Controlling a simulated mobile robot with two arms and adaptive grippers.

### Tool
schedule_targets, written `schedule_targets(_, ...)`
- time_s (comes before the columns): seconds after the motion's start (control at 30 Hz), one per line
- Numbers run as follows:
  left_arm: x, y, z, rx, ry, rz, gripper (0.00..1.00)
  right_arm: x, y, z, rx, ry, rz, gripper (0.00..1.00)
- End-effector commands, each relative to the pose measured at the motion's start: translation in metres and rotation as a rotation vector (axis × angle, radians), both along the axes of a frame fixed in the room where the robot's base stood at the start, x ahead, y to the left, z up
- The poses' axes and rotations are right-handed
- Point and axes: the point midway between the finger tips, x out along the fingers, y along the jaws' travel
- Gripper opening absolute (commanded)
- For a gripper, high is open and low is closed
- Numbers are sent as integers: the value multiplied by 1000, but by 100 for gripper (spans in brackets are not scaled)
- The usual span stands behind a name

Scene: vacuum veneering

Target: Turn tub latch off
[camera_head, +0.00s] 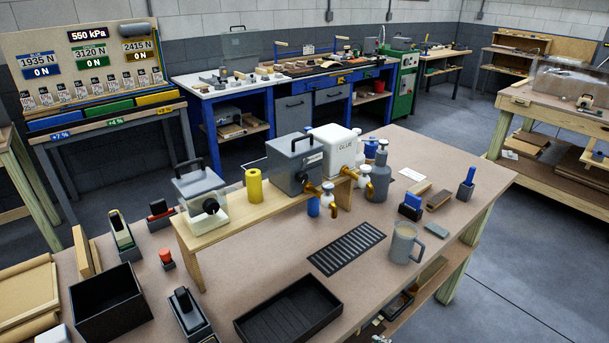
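A clear-sided tub (222,214) with a grey lid and a black top handle stands at the left end of a wooden riser (187,248) on the bench. A round black knob (210,206) sits on its front face; it may be the latch, but its setting is too small to tell. Farther right on the riser are a grey container (290,165) with a black handle and a white container marked GLUE (343,146), both with brass-coloured taps. Neither of my grippers is in view.
A yellow cylinder (254,186) stands between the tub and grey container. A slotted dark mat (346,248), a mug (404,243), a black tray (288,313) and a black bin (112,300) lie in front. Bare bench shows between riser and tray.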

Motion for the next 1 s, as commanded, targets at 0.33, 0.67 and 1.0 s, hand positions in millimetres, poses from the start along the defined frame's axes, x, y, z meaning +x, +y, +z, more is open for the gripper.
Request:
schedule_targets(0.33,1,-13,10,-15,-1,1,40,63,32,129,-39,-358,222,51)
schedule_targets(0.67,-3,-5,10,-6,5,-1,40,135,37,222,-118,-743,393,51)
schedule_targets(1.0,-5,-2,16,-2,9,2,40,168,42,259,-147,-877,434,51)
